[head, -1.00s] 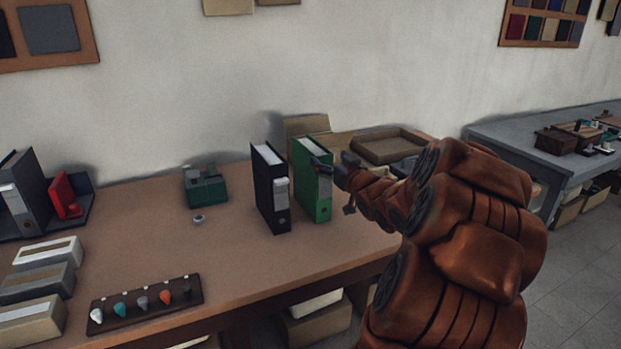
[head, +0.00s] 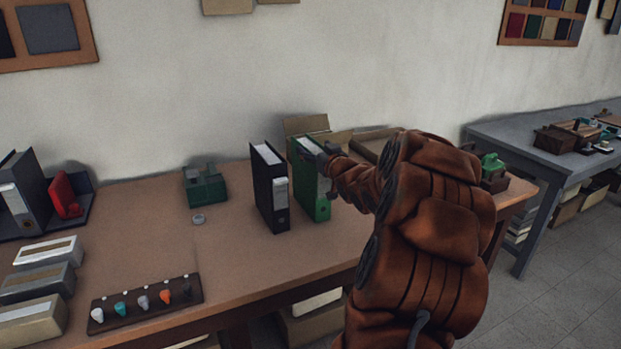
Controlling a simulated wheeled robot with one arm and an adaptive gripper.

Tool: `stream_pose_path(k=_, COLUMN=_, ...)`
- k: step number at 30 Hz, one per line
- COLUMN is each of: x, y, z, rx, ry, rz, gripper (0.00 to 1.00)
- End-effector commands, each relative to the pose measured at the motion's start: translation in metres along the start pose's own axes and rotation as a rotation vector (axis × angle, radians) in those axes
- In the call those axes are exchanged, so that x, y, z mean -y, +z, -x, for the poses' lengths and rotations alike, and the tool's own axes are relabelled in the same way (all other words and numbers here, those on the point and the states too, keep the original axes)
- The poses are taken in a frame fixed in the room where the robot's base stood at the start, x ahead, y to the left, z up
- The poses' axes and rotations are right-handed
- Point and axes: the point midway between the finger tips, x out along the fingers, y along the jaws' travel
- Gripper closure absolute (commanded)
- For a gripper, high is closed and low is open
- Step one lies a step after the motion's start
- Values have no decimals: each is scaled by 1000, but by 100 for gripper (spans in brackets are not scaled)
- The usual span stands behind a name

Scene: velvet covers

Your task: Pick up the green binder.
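The green binder (head: 314,199) stands upright on the brown table, just right of a black binder (head: 270,194), with a narrow gap between them. My gripper (head: 313,155) is at the top of the green binder, coming from the right. One dark finger shows over the binder's top; the rest of the gripper partly covers its upper right side. The hand and arm hide part of the fingers, so whether they are closed on the binder cannot be seen. The binder stands on the table and is not lifted.
A cardboard box (head: 305,125) and a shallow tray (head: 368,146) stand behind the green binder, near the wall. A dark green tape dispenser (head: 205,187) and a small roll (head: 198,219) lie to the left. A rack of colored pieces (head: 146,303) is at the front. The table's middle is clear.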

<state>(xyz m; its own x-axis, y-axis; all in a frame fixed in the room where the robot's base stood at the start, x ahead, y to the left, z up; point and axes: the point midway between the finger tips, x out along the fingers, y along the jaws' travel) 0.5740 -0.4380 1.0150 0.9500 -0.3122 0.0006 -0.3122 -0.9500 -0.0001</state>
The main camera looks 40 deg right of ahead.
Motion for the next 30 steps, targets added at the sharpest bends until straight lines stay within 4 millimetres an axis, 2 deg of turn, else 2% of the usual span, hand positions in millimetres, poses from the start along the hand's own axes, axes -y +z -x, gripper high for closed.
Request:
stream_pose_path(k=2, x=0, y=0, z=0, rx=0, ry=0, rz=0, gripper=30)
stream_pose_path(k=22, x=0, y=0, z=0, rx=1, ry=0, rz=0, gripper=100)
stream_pose_path(k=30, x=0, y=0, z=0, rx=0, ry=0, rz=0, gripper=100)
